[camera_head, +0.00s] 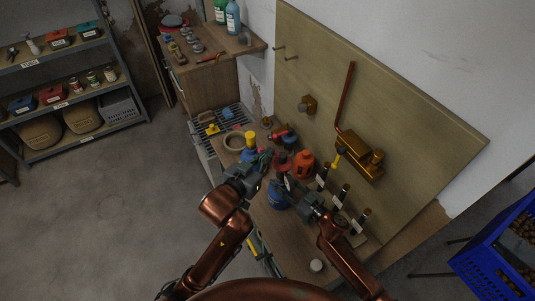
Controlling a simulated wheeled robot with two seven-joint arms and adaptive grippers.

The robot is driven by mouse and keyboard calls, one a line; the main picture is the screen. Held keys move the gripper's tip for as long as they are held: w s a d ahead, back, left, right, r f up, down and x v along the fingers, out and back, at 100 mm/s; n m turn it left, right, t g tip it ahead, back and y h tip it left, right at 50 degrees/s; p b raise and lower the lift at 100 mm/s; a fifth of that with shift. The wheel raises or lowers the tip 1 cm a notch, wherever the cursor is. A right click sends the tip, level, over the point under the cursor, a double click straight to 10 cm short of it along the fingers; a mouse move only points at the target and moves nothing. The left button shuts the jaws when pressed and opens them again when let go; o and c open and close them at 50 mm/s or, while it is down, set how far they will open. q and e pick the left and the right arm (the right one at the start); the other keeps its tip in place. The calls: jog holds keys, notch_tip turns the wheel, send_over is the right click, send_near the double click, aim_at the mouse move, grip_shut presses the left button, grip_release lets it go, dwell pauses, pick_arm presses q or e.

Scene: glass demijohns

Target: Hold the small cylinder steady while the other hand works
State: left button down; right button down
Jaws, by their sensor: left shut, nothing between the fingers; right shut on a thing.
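My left gripper (264,160) is shut and empty above the workbench, close to a blue container with a yellow top (250,141). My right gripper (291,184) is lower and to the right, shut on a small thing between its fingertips. That thing is mostly hidden by the fingers, and I cannot tell whether it is the small cylinder. A blue round vessel (277,196) stands just below the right fingertips; I cannot tell if they touch. An orange-red vessel (304,165) stands just behind the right gripper. A short white-topped cylinder (316,265) stands apart near the bench's front.
The wooden bench (290,258) is crowded around both grippers and barer at the front. A tan board (400,110) with a brass fitting (359,156) rises behind. Several dark upright pieces with white labels stand right of my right gripper. A blue crate (500,250) is far right.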

pick_arm(q)
jog(key=shift+r, duration=0.1)
